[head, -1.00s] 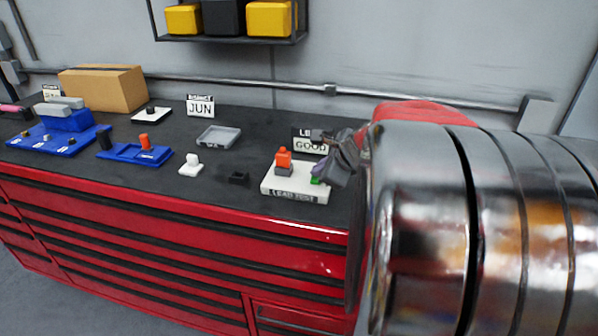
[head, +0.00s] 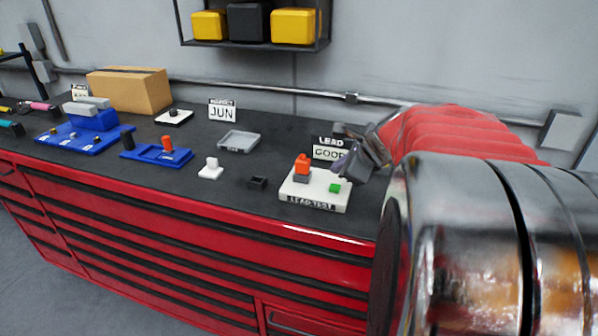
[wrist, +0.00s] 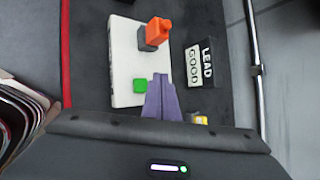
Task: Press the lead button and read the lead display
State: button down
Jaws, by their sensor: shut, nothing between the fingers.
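The white lead test block (head: 318,198) sits on the dark bench top, with "LEAD TEST" on its front. It carries a green button (head: 335,188) and an orange piece on a grey base (head: 302,168). The lead display (head: 331,149) behind it reads "LEAD GOOD"; it also shows in the wrist view (wrist: 203,65). My gripper (head: 342,166) is shut and empty, above and just behind the green button. In the wrist view the closed purple fingertips (wrist: 161,80) lie beside the green button (wrist: 140,85), with a small gap in the picture.
A small black holder (head: 257,182), a white knob piece (head: 210,169) and a grey tray (head: 239,141) stand to the left. A wall shelf (head: 255,43) hangs above.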

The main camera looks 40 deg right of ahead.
jog(key=shift+r, duration=1.25)
jog(key=shift+n, duration=0.3)
jog(key=shift+a+n, duration=0.1)
jog(key=shift+n, duration=0.2)
jog(key=s+a+f+n, duration=0.1)
jog(key=n, duration=0.1)
jog(key=s+a+f+n+g, duration=0.1)
jog(key=f+n, duration=0.1)
jog(key=s+a+f+n+y, duration=0.1)
jog(key=s+n, duration=0.1)
jog(key=shift+a+f+n+g, duration=0.2)
jog(key=shift+f+n+g, duration=0.1)
jog(key=shift+g, duration=0.1)
jog(key=s+a+n, duration=0.3)
jog(key=a+n, duration=0.4)
jog(key=a, duration=0.2)
jog(key=s+a+n+g, duration=0.1)
jog(key=s+a+n, duration=0.3)
jog(key=a+n, duration=0.3)
jog(key=s+a+f+n, duration=0.1)
jog(key=s+a+n, duration=0.3)
jog(key=a+n, duration=0.3)
jog(key=a, duration=0.4)
jog(key=shift+a+g+y, duration=0.3)
jog(key=shift+a+y, duration=0.1)
